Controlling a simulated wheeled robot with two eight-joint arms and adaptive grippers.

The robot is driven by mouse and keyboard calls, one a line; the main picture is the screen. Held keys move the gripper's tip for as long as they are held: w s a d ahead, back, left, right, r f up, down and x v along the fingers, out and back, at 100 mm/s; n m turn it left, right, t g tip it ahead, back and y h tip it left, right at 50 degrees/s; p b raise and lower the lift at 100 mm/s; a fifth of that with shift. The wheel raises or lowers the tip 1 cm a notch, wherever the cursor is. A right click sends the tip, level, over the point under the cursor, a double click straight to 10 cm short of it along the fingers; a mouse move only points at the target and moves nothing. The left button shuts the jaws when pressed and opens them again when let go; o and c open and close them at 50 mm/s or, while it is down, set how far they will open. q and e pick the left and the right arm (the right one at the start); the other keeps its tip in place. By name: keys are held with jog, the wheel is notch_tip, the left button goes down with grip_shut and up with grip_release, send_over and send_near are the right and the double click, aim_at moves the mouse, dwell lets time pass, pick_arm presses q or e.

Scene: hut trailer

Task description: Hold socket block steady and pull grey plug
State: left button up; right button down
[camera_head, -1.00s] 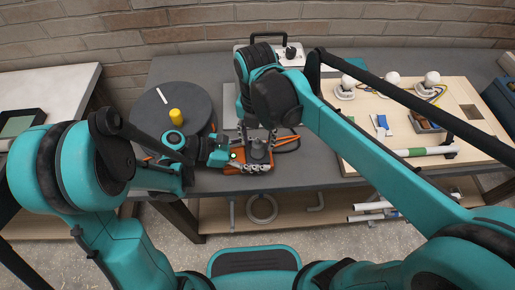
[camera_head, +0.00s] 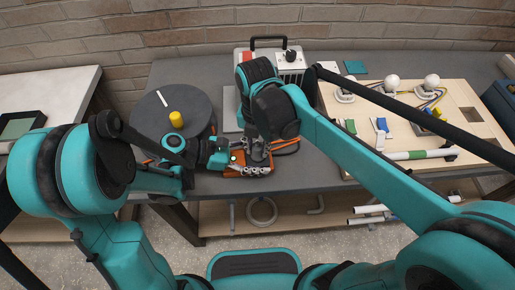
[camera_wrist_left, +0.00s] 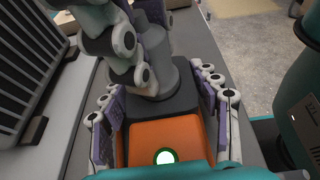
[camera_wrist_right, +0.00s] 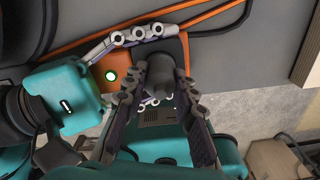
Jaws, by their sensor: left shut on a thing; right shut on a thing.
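The orange socket block (camera_head: 236,170) lies near the front edge of the grey table, with a lit green lamp on top. My left gripper (camera_wrist_left: 160,105) is shut on the block, one finger along each side. The grey plug (camera_wrist_left: 172,92) stands upright on the block's dark base in the left wrist view. My right gripper (camera_wrist_right: 160,92) is above the block and shut on the plug (camera_wrist_right: 160,72), with fingers on both sides. The plug and base appear to touch; the contact inside the block is hidden.
A round dark stand (camera_head: 150,112) with a yellow cylinder (camera_head: 176,119) is left of the block. A white box (camera_head: 291,65) stands behind. A wooden board (camera_head: 470,125) with bulbs is at the right. An orange cable (camera_wrist_right: 205,22) runs beside the block.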

notch_tip(320, 180, up, 17)
jog(key=shift+f, duration=0.2)
dwell(1.7)
jog(key=shift+r, duration=0.15)
pick_arm(q)
jog(key=o, duration=1.5)
jog(key=v, duration=1.2)
jog(key=shift+w, duration=0.1)
pick_arm(e)
jog(key=shift+s, duration=0.1)
